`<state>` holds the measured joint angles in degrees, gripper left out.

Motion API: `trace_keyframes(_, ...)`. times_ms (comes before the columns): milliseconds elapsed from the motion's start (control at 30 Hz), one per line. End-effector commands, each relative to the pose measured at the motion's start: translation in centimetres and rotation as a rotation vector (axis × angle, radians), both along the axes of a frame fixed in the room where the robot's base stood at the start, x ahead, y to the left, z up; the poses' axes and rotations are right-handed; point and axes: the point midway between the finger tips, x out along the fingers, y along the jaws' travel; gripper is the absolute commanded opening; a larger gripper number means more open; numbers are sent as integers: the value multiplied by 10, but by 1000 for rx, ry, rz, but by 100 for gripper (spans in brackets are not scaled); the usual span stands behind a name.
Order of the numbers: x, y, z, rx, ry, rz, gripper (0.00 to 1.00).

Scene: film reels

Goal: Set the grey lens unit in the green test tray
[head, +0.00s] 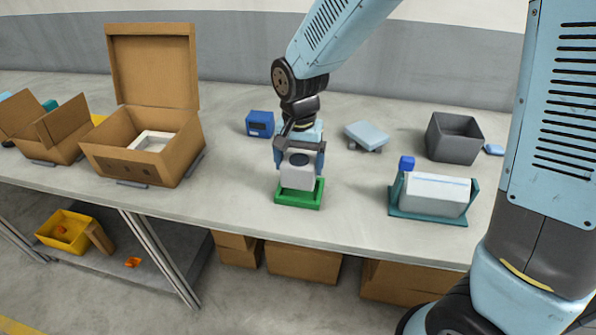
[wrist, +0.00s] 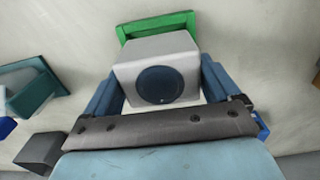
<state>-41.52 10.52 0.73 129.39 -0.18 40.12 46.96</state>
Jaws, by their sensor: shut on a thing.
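The grey lens unit (head: 298,177) is a pale grey block with a dark round lens, which shows in the wrist view (wrist: 160,85). My gripper (head: 300,165) is shut on it, with one blue finger on each side. The green test tray (head: 300,203) is a small shallow tray on the table. In the head view the lens unit is at the tray, over its back part. In the wrist view the green tray (wrist: 157,22) shows beyond the unit, mostly hidden by it. I cannot tell whether the unit touches the tray floor.
A blue box (head: 260,124) stands behind the tray. A teal cradle with a white block (head: 436,194), a grey bin (head: 455,137) and a light blue block (head: 367,135) are to the right. An open cardboard box (head: 133,160) stands left. The table around the tray is clear.

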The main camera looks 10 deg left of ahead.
Motion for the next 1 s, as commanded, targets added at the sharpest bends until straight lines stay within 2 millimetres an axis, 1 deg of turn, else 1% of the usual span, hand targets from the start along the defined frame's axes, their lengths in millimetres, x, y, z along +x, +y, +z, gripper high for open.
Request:
trace_keyframes(100, 7, -3, -9, -1, 0, -1, 35)
trace_keyframes(200, 6, -2, -23, -2, 2, 1, 35)
trace_keyframes(333, 6, -2, -37, -1, 1, 1, 35)
trace_keyframes(700, 6, -2, -39, 0, 0, 1, 35)
trace_keyframes(733, 6, -2, -39, 0, 0, 1, 92)
trace_keyframes(800, 6, -2, -39, 0, 0, 1, 99)
trace_keyframes(1000, 5, -2, -39, 0, 0, 1, 100)
